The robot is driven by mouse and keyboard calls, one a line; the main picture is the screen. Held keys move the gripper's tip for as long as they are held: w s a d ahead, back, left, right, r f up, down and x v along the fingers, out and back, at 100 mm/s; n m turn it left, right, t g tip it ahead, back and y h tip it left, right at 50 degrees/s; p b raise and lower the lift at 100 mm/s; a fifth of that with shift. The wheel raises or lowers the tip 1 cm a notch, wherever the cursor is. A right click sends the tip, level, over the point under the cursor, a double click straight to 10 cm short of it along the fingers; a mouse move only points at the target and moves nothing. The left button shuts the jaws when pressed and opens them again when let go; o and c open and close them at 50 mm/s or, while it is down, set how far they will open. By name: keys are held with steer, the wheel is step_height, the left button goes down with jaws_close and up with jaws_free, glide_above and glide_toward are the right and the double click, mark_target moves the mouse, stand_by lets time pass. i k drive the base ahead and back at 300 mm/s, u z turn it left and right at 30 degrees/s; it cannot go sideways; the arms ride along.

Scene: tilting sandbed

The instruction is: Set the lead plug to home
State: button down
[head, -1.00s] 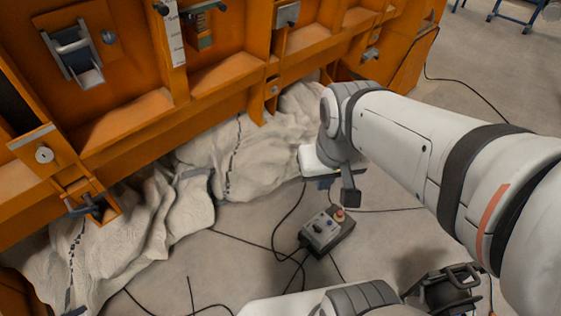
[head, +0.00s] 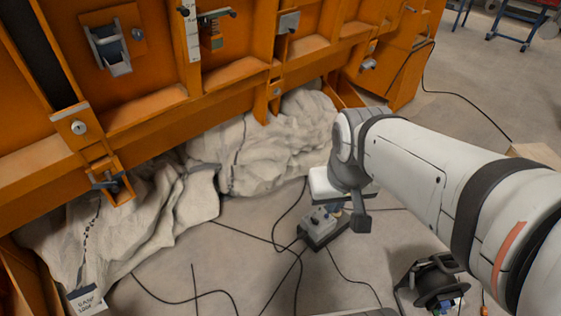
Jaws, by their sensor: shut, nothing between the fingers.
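No lead plug can be made out for certain. A dark cable reel (head: 436,284) stands on the floor at the lower right. Small blue and green parts (head: 442,305) show at its foot, too small to name. A small orange piece (head: 484,307) is beside it, partly behind my arm. My gripper (head: 361,222) is at the end of my white arm, in front of the orange frame, pointing down over the floor. It is shut and holds nothing that I can see. Its fingers are dark and partly hidden by the wrist.
A grey control box (head: 322,225) lies on the floor just left of my gripper. Black cables cross the floor. The tall orange frame (head: 150,112) with clamps and ledges fills the upper left. Pale crumpled sacking (head: 255,155) lies under it. Open floor (head: 225,262) shows at lower centre.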

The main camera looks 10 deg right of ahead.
mark_target(302, 235)
steer(key=z, duration=0.1)
steer(key=i, duration=0.95)
steer(key=u, duration=0.05)
